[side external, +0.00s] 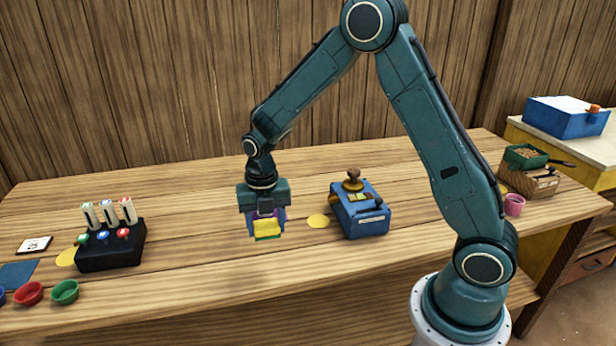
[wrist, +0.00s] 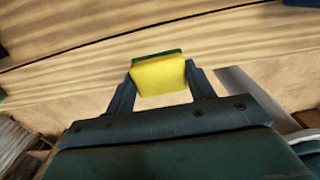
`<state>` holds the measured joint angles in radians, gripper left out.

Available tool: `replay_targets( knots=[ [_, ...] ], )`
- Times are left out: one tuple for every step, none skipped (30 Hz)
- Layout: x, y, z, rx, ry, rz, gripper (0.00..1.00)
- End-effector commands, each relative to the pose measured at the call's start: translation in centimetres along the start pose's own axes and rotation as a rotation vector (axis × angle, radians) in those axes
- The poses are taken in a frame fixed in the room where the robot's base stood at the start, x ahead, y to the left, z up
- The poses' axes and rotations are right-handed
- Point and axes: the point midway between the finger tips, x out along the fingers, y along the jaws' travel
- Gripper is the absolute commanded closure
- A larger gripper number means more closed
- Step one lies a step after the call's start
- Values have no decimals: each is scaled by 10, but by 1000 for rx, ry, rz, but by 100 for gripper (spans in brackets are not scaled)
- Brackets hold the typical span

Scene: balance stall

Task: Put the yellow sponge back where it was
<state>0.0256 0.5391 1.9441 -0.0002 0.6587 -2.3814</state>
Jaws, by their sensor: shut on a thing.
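The yellow sponge (side external: 267,227) has a green layer on its underside. In the wrist view the sponge (wrist: 160,76) sits between the two fingers of my gripper (wrist: 162,88), which is shut on it. In the side view my gripper (side external: 266,219) points down and holds the sponge over the middle of the table, left of a yellow round spot (side external: 318,221) and the blue box. A purple patch shows around the sponge at the gripper. I cannot tell exactly how high the sponge is above the table.
A blue box (side external: 362,213) with a brown knob stands right of the sponge. A black block (side external: 111,246) with several upright tubes stands at the left, near another yellow spot (side external: 68,256). Small red (side external: 29,293) and green (side external: 65,291) bowls lie at the front left.

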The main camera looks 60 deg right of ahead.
Motion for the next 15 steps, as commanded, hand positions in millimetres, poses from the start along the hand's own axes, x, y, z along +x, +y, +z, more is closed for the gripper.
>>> replay_targets(
  knots=[
    [11, -1, -1, 0, 3, -3, 67],
    [17, -1, -1, 0, 3, -3, 67],
    [24, 0, 0, 0, 3, -3, 67],
    [28, 0, 0, 0, 3, -2, 67],
    [33, 0, -1, 0, 3, -3, 67],
    [38, -1, -1, 0, 2, -2, 67],
    [42, 0, 0, 0, 2, -2, 67],
    [44, 0, 0, 0, 2, -2, 67],
    [47, 0, 0, 0, 1, -1, 67],
    [49, 0, 0, 0, 1, -1, 67],
    [50, 0, 0, 0, 0, 0, 67],
    [51, 0, 0, 0, 0, 0, 67],
    [52, 0, 0, 0, -1, 1, 67],
    [52, 0, 0, 0, -1, 1, 67],
    [52, 0, 0, 0, -1, 1, 67]
  ],
)
